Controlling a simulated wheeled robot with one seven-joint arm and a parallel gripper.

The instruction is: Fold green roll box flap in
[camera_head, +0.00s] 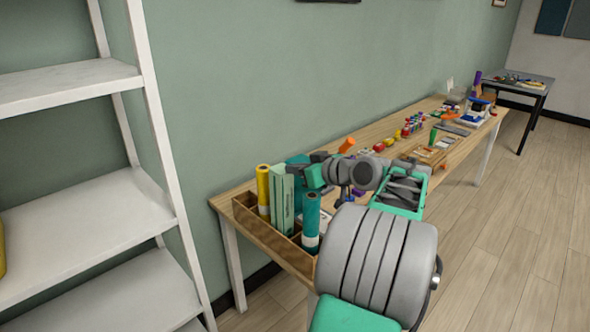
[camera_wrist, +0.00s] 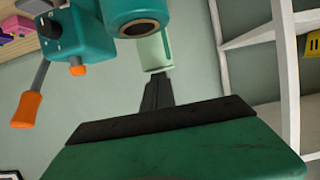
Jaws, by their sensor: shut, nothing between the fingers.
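The pale green roll box (camera_head: 283,203) stands upright in a wooden holder at the near left end of the table. In the wrist view its pale green side (camera_wrist: 153,52) shows just beyond my fingertips. I cannot tell the flap's exact angle in either view. My gripper (camera_wrist: 157,78) is shut and empty, its dark fingers pointing at the box's end. Whether they touch it is unclear. In the head view my gripper (camera_head: 299,160) is beside the box's top, with the fingertips hard to make out.
A yellow roll (camera_head: 263,187) and a teal roll (camera_head: 311,220) flank the box in the wooden holder (camera_head: 250,222). The teal roll's open end (camera_wrist: 138,27) is close to my fingers. An orange-tipped tool (camera_wrist: 27,108) is at left. White shelves (camera_head: 85,215) stand left of the table.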

